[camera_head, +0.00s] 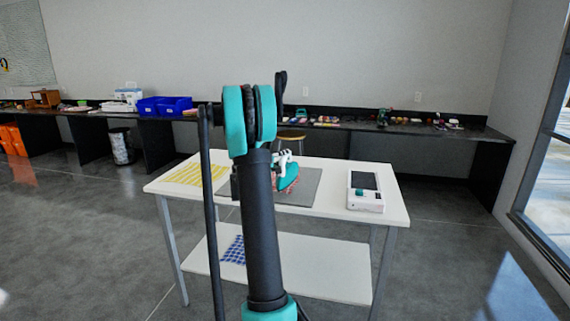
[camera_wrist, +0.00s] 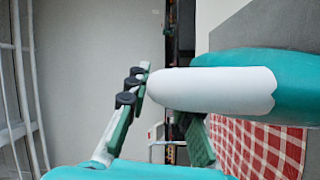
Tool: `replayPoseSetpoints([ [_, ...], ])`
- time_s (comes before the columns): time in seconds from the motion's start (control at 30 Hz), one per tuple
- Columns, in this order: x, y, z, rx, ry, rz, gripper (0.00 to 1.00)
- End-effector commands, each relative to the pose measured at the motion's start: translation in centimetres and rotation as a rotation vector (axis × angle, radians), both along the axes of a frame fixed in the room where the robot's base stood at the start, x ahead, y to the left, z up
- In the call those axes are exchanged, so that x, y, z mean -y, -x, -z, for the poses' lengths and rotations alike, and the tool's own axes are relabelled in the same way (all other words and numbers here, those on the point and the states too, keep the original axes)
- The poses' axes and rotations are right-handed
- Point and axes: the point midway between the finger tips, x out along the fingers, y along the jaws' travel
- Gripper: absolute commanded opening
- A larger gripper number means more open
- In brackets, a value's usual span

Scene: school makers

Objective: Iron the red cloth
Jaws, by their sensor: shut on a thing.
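A teal iron with a white handle (camera_wrist: 215,90) fills the right of the wrist view. My gripper (camera_wrist: 163,98) is shut on the handle, with one finger on each side. In the head view the teal iron (camera_head: 288,178) shows just right of my arm, over the grey mat (camera_head: 307,187). The red cloth (camera_wrist: 262,148) is red-and-white checked and lies beside and beneath the iron; in the head view only a small strip shows below it. My arm hides part of the mat and cloth. I cannot tell whether the iron's sole touches the cloth.
The white table (camera_head: 335,221) carries a yellow striped cloth (camera_head: 197,174) at left and a white device with a dark panel (camera_head: 364,191) at right. A blue checked cloth (camera_head: 235,250) lies on the lower shelf. A cluttered dark counter (camera_head: 405,129) runs along the wall.

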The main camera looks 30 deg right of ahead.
Motion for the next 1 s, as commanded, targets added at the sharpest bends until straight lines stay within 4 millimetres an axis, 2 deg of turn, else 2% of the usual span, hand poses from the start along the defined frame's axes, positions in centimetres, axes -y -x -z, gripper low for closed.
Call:
replayPoseSetpoints([
  [0.4, -0.1, -0.3, -3.2, -0.001, 0.001, -0.004, 0.00],
  [1.0, -0.1, -0.4, -3.5, -0.001, 0.001, -0.004, 0.00],
])
